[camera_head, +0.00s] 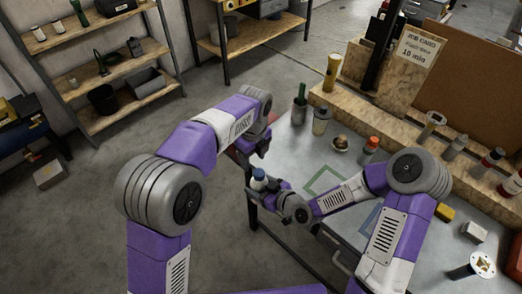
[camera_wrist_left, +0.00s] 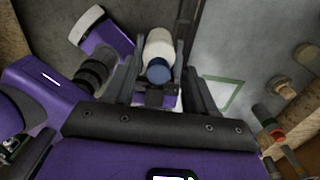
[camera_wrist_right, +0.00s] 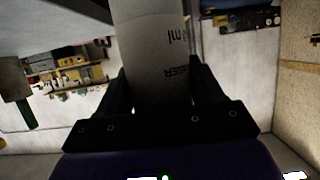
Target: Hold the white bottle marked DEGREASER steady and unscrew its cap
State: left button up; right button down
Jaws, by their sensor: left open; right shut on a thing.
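The white bottle (camera_head: 259,184) has a blue cap (camera_head: 258,172) and is off the table, near its left edge. My right gripper (camera_head: 268,186) is shut on its body. In the right wrist view the bottle (camera_wrist_right: 157,60) stands between the fingers (camera_wrist_right: 157,85), with part of its dark lettering showing. My left gripper (camera_head: 262,150) is open above the cap. In the left wrist view the blue cap (camera_wrist_left: 158,71) faces the camera, between the left fingers (camera_wrist_left: 158,84) in the picture; I cannot tell whether they are level with it. The white body shows behind the cap.
The grey workbench (camera_head: 300,160) holds a dark green bottle (camera_head: 299,104), a cup (camera_head: 321,120), a brass-coloured item (camera_head: 340,143) and a red-capped bottle (camera_head: 369,150). A green square outline (camera_head: 325,180) marks its top. Shelves (camera_head: 100,70) stand at the far left.

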aim_at(261, 171)
pick_arm(q)
jog(key=d+r+m, duration=0.1)
jog(key=r+m, duration=0.1)
jog(key=s+d+r+m, duration=0.1)
jog(key=r+m, duration=0.1)
jog(key=shift+s+d, duration=0.1)
jog(key=shift+s, duration=0.1)
jog(key=shift+f, duration=3.95)
jog(key=shift+c, duration=0.2)
